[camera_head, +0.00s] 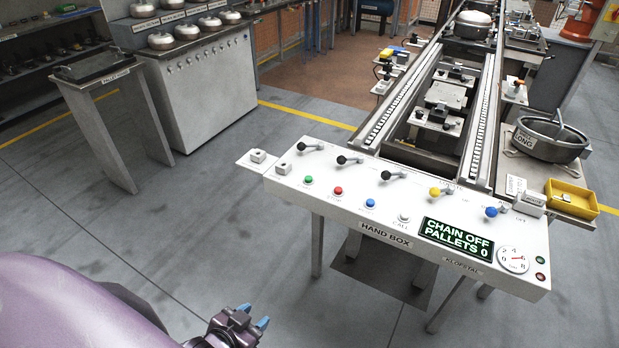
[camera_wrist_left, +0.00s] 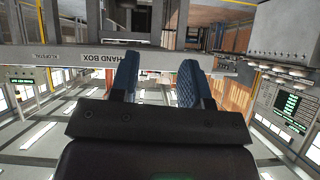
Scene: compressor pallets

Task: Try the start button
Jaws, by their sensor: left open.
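The white hand box panel (camera_head: 330,205) carries a row of buttons. A green button (camera_head: 309,180) is at its left, with a small label too fine to read surely. A red button (camera_head: 338,190), a blue button (camera_head: 370,203) and a white button (camera_head: 404,216) follow to the right. My left gripper (camera_head: 253,316) is open and empty, low in front of the panel's left part and apart from it. In the left wrist view its blue fingers (camera_wrist_left: 158,80) stand apart, with the panel's front edge (camera_wrist_left: 75,57) upside down beyond them. My right gripper is not in view.
Lever switches (camera_head: 391,174) line the panel's back. Its display (camera_head: 457,237) reads "CHAIN OFF PALLETS 0". A conveyor (camera_head: 428,112) runs behind it. A yellow tray (camera_head: 571,199) sits at the right. The floor (camera_head: 215,225) left of the panel is clear.

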